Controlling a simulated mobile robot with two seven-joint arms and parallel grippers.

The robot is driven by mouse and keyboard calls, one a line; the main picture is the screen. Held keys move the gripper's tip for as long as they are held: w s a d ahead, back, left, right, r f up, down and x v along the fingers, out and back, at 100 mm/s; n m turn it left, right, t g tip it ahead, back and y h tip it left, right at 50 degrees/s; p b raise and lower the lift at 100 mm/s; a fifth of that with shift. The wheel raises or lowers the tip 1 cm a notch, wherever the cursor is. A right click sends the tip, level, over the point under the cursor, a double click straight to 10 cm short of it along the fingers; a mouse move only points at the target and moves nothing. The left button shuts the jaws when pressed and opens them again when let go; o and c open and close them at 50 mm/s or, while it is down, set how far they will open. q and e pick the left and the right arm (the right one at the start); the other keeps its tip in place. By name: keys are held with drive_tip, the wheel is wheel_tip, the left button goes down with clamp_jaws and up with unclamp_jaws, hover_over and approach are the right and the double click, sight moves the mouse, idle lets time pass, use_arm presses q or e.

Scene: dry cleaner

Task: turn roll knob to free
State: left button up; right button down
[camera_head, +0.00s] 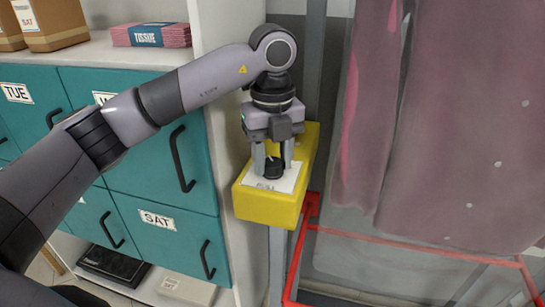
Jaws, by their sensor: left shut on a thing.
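A black roll knob (273,168) stands up from a white label plate (285,184) on top of a yellow box (268,207). Part of a word shows on the plate in front of the knob, partly legible. My left gripper (273,160) points straight down over the box, with one finger on each side of the knob, shut on it. The fingers hide part of the knob and of the plate, and I cannot clearly read which way the knob points. My right gripper is not in view.
Teal drawers (160,178) with black handles stand left, under a shelf with a pink tissue pack (152,35). Right of the box hangs a mauve garment under clear film (465,110). A red frame (345,232) runs below it.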

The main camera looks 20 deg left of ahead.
sight(272, 161)
use_arm(q)
drive_tip(key=shift+r+n, duration=0.1)
drive_tip(key=shift+n, duration=0.7)
drive_tip(key=o, duration=1.1)
drive_tip(key=shift+c, duration=0.2)
wheel_tip(272, 161, up, 7)
drive_tip(key=shift+r, duration=0.1)
